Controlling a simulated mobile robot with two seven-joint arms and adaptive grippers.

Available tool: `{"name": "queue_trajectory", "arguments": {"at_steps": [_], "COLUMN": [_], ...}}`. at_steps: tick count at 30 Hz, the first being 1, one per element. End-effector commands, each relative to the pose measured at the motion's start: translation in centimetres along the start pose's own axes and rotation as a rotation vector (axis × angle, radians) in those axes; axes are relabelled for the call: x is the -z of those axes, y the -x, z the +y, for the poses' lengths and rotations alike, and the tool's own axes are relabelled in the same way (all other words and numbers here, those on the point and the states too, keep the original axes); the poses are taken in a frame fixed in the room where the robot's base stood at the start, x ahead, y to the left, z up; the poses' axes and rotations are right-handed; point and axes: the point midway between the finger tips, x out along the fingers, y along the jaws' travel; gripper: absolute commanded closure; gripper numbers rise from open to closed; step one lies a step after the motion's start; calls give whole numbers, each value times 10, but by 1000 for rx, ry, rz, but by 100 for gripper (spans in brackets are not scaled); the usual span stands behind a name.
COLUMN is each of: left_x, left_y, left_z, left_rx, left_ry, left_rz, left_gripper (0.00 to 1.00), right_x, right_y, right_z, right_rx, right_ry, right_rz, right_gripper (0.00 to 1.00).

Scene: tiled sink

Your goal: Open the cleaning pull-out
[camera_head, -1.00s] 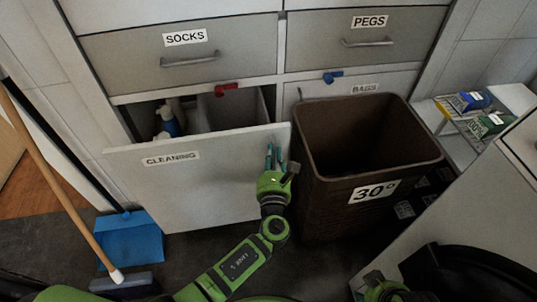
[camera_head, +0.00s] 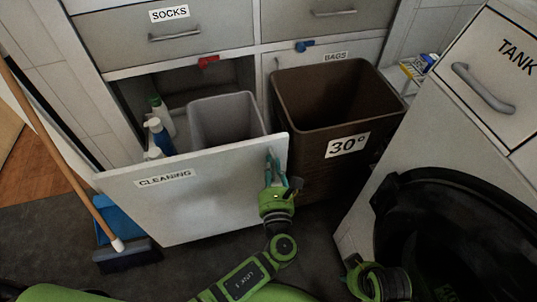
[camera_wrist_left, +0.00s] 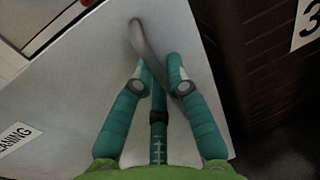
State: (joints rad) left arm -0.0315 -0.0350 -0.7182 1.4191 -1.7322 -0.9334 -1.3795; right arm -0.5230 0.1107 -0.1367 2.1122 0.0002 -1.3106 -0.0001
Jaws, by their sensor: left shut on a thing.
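The cleaning pull-out (camera_head: 215,203) is a white front with a CLEANING label (camera_head: 165,178). It stands well out from the cabinet, and a grey bin (camera_head: 224,118) and spray bottles (camera_head: 160,136) show behind it. My left gripper (camera_head: 272,168) is at the right part of the front. In the left wrist view the teal fingers (camera_wrist_left: 160,75) are shut on the grey handle (camera_wrist_left: 141,38) of the front. Part of the handle is hidden by the fingers. Part of my right arm shows at the lower right, but its fingers cannot be made out.
A brown hamper (camera_head: 322,110) marked 30° stands close to the right of the pull-out. A broom (camera_head: 60,150) and blue dustpan (camera_head: 118,222) are at the left. A washer with a TANK drawer (camera_head: 500,80) stands at the right. Dark floor lies in front.

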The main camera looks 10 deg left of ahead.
Motion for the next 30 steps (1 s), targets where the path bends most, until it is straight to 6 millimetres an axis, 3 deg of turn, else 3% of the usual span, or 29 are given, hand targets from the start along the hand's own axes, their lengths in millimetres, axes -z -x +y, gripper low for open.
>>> {"name": "queue_trajectory", "arguments": {"at_steps": [6, 12, 27, 28, 29, 30], "left_x": [1, 1, 2, 2, 2, 2], "left_y": [24, 36, 39, 39, 39, 39], "left_z": [-4, -7, -8, -8, -8, -8], "left_rx": [1, 1, 0, 0, 0, 1], "left_ry": [0, 0, 0, 0, 0, 0], "left_rz": [6, 4, 4, 4, 4, 4], "left_gripper": [100, 100, 100, 77, 65, 59], "right_x": [-4, -7, -8, -8, -8, -8], "right_y": [-10, -16, -19, -19, -19, -19], "right_z": [0, 0, -1, -1, -1, -1], "right_rx": [1, 1, 1, 1, 1, 1], "right_ry": [2, 2, 2, 2, 2, 2], "right_rz": [-10, -13, -16, -16, -16, -16], "right_gripper": [60, 60, 60, 60, 60, 60]}}
